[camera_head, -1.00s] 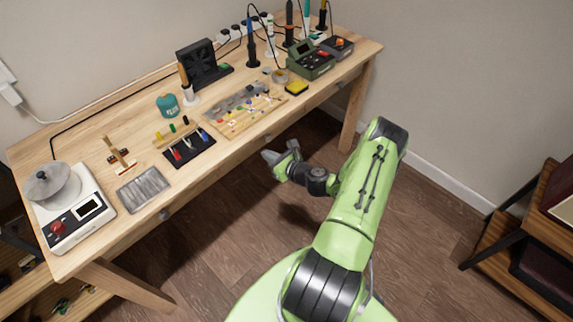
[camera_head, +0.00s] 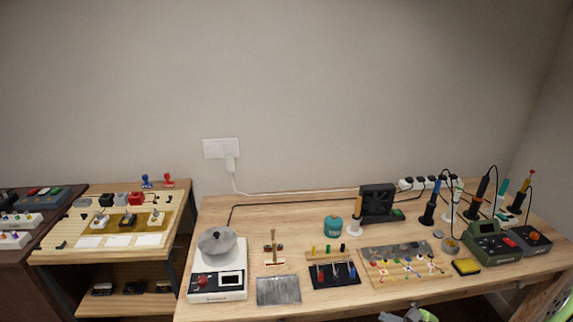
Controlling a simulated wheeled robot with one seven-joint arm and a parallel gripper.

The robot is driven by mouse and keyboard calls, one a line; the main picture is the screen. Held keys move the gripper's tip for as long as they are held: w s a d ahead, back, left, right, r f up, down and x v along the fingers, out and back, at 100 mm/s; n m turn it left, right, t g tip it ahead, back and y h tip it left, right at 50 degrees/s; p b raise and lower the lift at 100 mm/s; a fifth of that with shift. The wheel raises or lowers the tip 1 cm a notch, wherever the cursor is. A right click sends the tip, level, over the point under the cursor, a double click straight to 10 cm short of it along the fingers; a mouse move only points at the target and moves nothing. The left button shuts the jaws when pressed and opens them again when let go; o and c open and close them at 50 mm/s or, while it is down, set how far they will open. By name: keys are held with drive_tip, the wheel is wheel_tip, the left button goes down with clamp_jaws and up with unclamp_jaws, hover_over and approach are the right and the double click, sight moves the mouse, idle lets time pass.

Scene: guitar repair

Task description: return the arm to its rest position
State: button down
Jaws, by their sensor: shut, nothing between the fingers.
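My gripper (camera_head: 405,315) shows only in part at the bottom edge of the head view, in front of the workbench's near edge. Its grey and green end is cut off by the frame. It is shut and holds nothing that I can see. Most of my arm is below the picture.
The wooden workbench (camera_head: 300,228) carries a scale with a metal pot (camera_head: 217,241), a grey plate (camera_head: 279,291), a black tool mat (camera_head: 335,282), a parts board (camera_head: 376,279) and a green soldering station (camera_head: 490,245). A smaller shelf unit (camera_head: 60,258) stands at left.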

drive_tip(key=s+a+r+n+g+h+p, duration=0.2)
drive_tip(key=s+a+r+n+g, duration=0.15)
drive_tip(key=a+r+n, duration=0.4)
drive_tip(key=s+a+r+n+g+h+p, duration=0.1)
drive_tip(key=s+a+r+n+g+p, duration=0.25)
drive_tip(key=r+n, duration=0.6)
drive_tip(key=s+a+r+n+t+h, duration=0.2)
drive_tip(key=s+r+n, duration=0.3)
drive_tip(key=s+r, duration=0.7)
drive_tip(key=shift+s+a+r+n+h, duration=0.3)
drive_tip(key=shift+s+a+h, duration=0.15)
drive_tip(key=shift+s, duration=0.3)
